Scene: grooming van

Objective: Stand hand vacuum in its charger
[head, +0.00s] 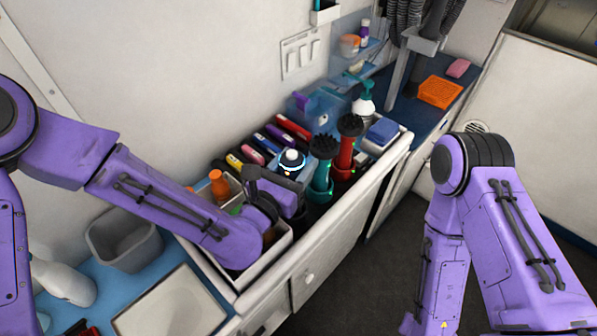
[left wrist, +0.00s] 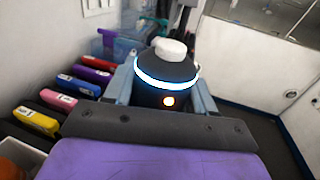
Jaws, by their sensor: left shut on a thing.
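My left gripper (head: 289,174) is shut on a dark rounded device with a glowing white-blue ring and a white cap, which I take to be the hand vacuum (head: 291,158). In the left wrist view the hand vacuum (left wrist: 168,72) shows upright between the two grey-blue fingers, with a small orange-red light on its front. Its lower end is hidden by my gripper, so I cannot tell whether it touches anything below. I cannot make out its charger for certain. My right gripper is outside the views.
Close to the right stand a teal tool (head: 323,165) and a red tool (head: 347,145) with black bristly tops. Several coloured handles (head: 252,154) lie in a row behind left. An orange-capped bottle (head: 219,185) stands in a white-walled bin. A grey bin (head: 124,240) is at left.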

